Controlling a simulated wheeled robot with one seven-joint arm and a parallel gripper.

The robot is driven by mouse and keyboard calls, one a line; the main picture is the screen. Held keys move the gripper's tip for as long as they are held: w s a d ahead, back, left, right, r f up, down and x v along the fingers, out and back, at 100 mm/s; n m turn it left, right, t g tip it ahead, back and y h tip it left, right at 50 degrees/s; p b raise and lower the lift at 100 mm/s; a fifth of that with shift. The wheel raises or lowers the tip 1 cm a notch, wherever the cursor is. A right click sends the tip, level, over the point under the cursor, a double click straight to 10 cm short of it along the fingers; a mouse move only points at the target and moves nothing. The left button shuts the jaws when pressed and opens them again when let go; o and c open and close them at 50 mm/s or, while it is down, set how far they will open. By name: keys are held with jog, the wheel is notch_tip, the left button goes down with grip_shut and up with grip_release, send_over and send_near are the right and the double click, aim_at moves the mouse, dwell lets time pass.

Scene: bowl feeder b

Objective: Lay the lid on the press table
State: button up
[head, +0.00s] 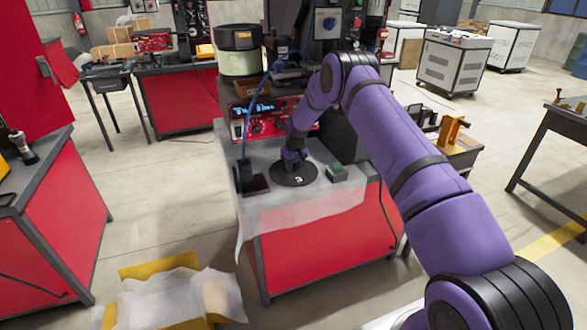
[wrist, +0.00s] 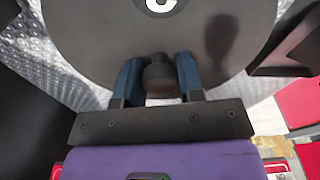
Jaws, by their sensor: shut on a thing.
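The lid (head: 283,177) is a dark, flat, round disc with a white mark and a knob. It appears level at the top of the red press table (head: 320,245), over its translucent bubble sheet (head: 285,217). I cannot tell whether it touches the sheet. My gripper (head: 294,160) points down at the disc. In the wrist view my gripper (wrist: 160,77) is shut with its blue fingers on either side of the knob (wrist: 159,73). The lid (wrist: 95,50) fills most of that view, and its far edge is cut off.
A small dark box with a green top (head: 337,173) stands close right of the lid. A dark block (head: 252,184) is close left. A red control unit (head: 262,118) stands behind. A yellow box with bubble wrap (head: 165,290) lies on the floor at front left.

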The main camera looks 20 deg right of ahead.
aim_at(294, 164)
jog(key=shift+f, duration=0.55)
jog(key=shift+f, duration=0.1)
jog(key=o, duration=1.1)
jog(key=shift+s+r, duration=0.25)
jog(key=shift+r, duration=1.65)
jog(key=shift+s+r, duration=0.2)
jog(key=shift+r, duration=1.7)
